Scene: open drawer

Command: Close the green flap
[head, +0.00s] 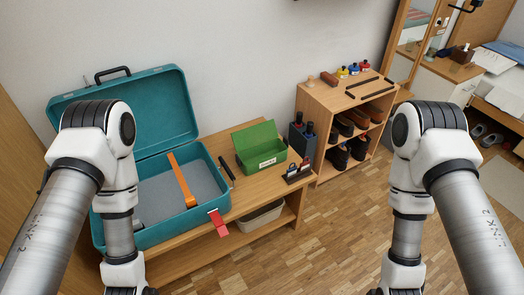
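A small green box (273,154) with a white label on its front stands on the wooden bench. Its green flap (256,133) is raised at the back, so the box is open. Both my arms reach down at the left and right sides of the head view. The lower ends of both arms are cut off by the bottom edge, and neither gripper's fingers show. The left arm crosses in front of the teal suitcase, and the right arm is over the floor, well to the right of the green box.
A large open teal suitcase (205,175) with an orange strap (181,180) and a red tag (218,222) lies left of the box. A dark pen-like item (227,171) and a small brush rack (298,172) are close by. A shoe shelf (322,104) stands behind right.

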